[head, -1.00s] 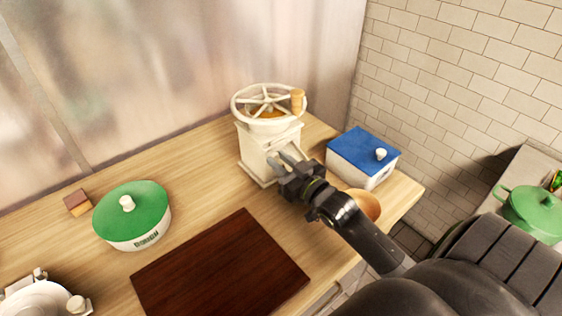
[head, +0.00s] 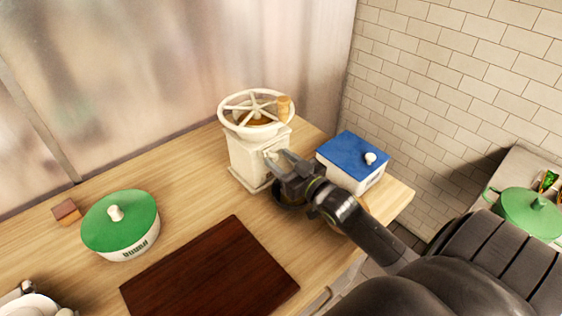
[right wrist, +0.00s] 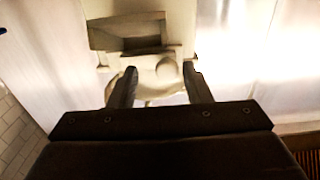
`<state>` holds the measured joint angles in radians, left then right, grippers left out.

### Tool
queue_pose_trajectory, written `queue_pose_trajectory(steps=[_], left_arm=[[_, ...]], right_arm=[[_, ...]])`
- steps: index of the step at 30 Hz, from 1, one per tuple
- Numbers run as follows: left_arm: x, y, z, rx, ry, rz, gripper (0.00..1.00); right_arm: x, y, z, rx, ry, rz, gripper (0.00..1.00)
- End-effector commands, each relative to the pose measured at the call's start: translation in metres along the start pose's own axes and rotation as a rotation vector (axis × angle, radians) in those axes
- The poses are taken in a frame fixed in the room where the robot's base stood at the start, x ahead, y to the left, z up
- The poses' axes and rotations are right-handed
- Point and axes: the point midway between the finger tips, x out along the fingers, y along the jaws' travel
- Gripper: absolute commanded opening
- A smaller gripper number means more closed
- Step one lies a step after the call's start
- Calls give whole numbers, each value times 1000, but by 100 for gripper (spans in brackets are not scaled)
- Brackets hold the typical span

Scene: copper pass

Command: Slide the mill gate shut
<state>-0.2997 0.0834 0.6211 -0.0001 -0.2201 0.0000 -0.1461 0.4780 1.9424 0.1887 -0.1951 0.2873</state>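The cream mill (head: 250,150), with a spoked wheel and wooden handle on top, stands upright at the back of the counter. My right gripper (head: 274,160) is at the mill's right front face. In the right wrist view the gripper (right wrist: 163,82) is open, with a finger on each side of a small rounded pale knob (right wrist: 167,69) on the mill. A boxy pale part with a dark opening (right wrist: 145,47) shows just beyond the knob. Whether the fingers touch the knob cannot be told. The gate's exact position is unclear. My left gripper is not in view.
A white box with a blue lid (head: 353,152) stands close to the right of my gripper. A green-lidded round pot (head: 120,222) and a dark board (head: 210,278) lie left and in front. A small brown block (head: 66,211) sits at the back left.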

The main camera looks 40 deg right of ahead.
Motion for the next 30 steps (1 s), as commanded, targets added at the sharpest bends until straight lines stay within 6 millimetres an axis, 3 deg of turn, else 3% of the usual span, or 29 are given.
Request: queue_pose_trajectory(steps=[10,21,30], left_arm=[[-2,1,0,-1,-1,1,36],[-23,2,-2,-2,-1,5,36],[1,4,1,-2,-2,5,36]], right_arm=[[-8,0,1,2,-3,2,44],[-63,0,-1,1,-6,0,44],[-80,1,5,-2,-5,-1,44]])
